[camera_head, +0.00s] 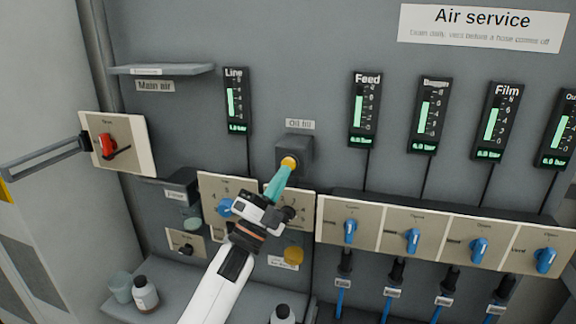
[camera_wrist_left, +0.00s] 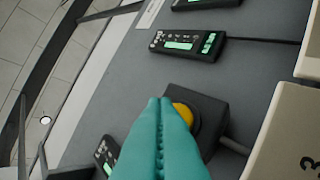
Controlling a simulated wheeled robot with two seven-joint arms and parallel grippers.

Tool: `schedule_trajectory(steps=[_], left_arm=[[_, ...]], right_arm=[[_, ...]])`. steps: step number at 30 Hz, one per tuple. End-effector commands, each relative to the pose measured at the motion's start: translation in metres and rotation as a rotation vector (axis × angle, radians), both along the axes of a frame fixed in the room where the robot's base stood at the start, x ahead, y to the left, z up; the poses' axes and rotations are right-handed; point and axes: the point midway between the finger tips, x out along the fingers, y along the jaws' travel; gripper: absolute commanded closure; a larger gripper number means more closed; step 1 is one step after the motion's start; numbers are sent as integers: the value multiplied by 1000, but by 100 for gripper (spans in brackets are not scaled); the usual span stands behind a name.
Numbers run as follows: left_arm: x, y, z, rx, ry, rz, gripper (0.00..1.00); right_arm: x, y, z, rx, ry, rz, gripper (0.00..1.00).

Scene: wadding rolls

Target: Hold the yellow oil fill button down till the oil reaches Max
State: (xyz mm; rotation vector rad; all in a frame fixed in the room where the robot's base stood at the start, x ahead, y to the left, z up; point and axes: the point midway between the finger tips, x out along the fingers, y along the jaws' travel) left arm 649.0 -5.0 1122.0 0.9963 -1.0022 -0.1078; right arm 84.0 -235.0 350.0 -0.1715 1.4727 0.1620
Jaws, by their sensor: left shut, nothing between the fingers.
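The yellow oil fill button (camera_head: 289,162) sits on a dark grey box (camera_head: 305,152) under the "Oil fill" label (camera_head: 300,124). It also shows in the left wrist view as a yellow button (camera_wrist_left: 183,114), partly hidden behind my fingers. My left gripper (camera_head: 283,175) is shut and empty, its teal fingertips at the button's face. In the left wrist view the fingertips (camera_wrist_left: 160,103) overlap the button's left side. I cannot tell whether they touch it or whether it is pressed in. No oil level or Max mark can be made out. My right gripper is not in view.
Several lit gauges (camera_head: 364,110) hang above a row of blue-knobbed valves (camera_head: 414,240). Bottles (camera_head: 145,294) stand on the ledge below.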

Motion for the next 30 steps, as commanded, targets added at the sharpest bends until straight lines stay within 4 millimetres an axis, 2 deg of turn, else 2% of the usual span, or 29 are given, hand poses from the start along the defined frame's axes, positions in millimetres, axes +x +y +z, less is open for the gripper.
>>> schedule_trajectory(steps=[10,30], left_arm=[[7,-2,-1,-1,-1,0,100],[11,-4,0,0,0,0,100]], right_arm=[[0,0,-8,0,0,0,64],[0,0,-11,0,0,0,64]])
